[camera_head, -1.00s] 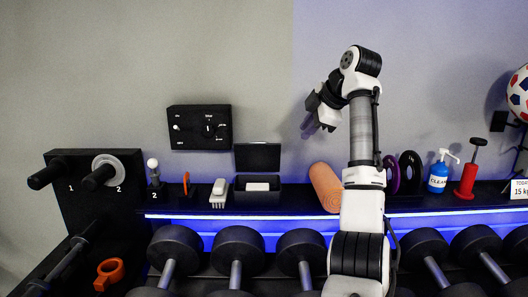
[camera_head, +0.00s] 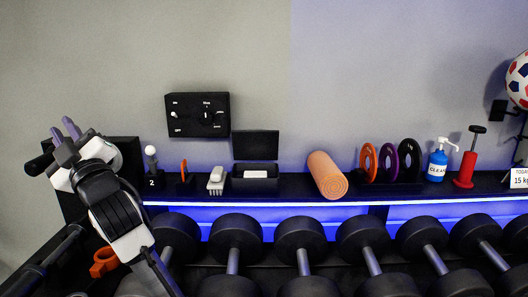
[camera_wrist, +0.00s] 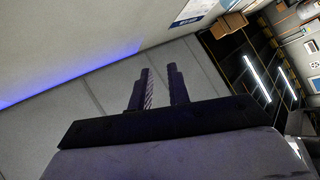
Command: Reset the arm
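My arm is at the left of the head view, bent low in front of the black plate rack (camera_head: 128,160). My gripper (camera_head: 63,130) points up and to the left there, in front of the rack's left peg. In the wrist view my gripper (camera_wrist: 161,75) shows two parallel fingers with a gap between them and nothing in the gap. Beyond the fingers are a pale wall and floor, seen at a tilt.
A dark shelf holds an orange foam roller (camera_head: 327,176), several coloured discs (camera_head: 387,160), a blue bottle (camera_head: 437,166), a red pump (camera_head: 467,168), an open black box (camera_head: 256,170) and a brush (camera_head: 216,181). Dumbbells (camera_head: 236,237) fill the rack below. A black control panel (camera_head: 198,115) hangs above.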

